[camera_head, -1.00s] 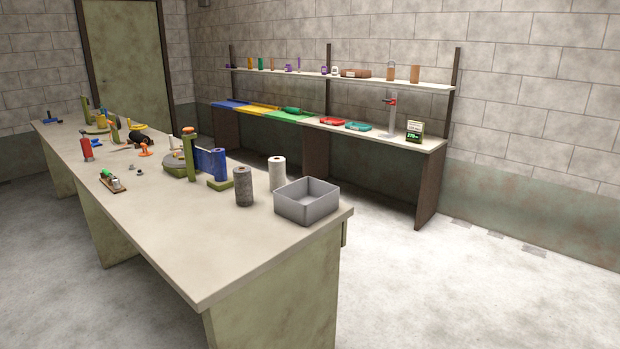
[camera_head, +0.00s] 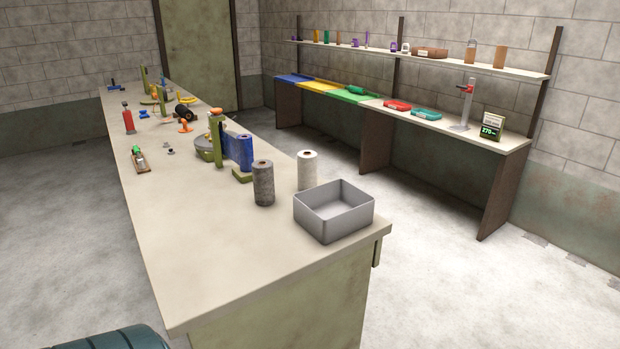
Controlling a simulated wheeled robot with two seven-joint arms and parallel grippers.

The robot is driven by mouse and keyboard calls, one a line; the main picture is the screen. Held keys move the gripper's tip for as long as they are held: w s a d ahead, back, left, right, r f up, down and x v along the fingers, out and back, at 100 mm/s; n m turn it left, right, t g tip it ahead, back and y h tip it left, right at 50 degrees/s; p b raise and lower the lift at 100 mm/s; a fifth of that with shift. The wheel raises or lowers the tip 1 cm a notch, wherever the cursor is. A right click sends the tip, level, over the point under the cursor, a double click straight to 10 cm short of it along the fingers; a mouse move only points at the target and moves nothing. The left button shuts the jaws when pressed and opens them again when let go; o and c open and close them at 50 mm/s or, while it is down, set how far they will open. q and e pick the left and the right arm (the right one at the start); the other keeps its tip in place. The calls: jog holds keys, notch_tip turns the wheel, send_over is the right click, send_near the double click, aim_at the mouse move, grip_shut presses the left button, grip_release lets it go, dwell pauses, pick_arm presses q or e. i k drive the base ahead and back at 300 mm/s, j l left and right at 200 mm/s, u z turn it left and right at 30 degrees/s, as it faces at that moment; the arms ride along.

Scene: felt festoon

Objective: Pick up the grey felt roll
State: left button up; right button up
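The grey felt roll (camera_head: 263,184) stands upright on the near part of the long workbench (camera_head: 205,262). A white roll (camera_head: 307,170) stands upright just behind it to the right, with a small gap between them. A blue roll (camera_head: 239,150) stands behind it to the left, by an olive-green fixture. The grey roll's front is unobstructed. Neither of my grippers shows in the head view.
An open grey bin (camera_head: 335,211) sits right of the rolls near the bench's corner. A small plane-like tool (camera_head: 139,158), a red bottle (camera_head: 128,119) and several tools lie farther along. The bench's near-left surface is bare. A second bench with coloured trays (camera_head: 397,105) stands against the wall.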

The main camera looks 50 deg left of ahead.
aim_at(262, 169)
jog(key=i+z, duration=0.15)
jog(key=i, duration=0.4)
jog(key=i+l+u, duration=0.1)
jog(key=u, duration=0.2)
jog(key=i+l+u, duration=0.25)
jog(key=l+u, duration=0.2)
jog(key=u, duration=0.25)
jog(key=l+u, duration=0.25)
jog(key=u, duration=0.2)
jog(key=l+u, duration=0.2)
jog(key=u, duration=0.25)
jog(key=k+l+u, duration=0.1)
jog(key=u, duration=0.3)
jog(key=l, duration=0.1)
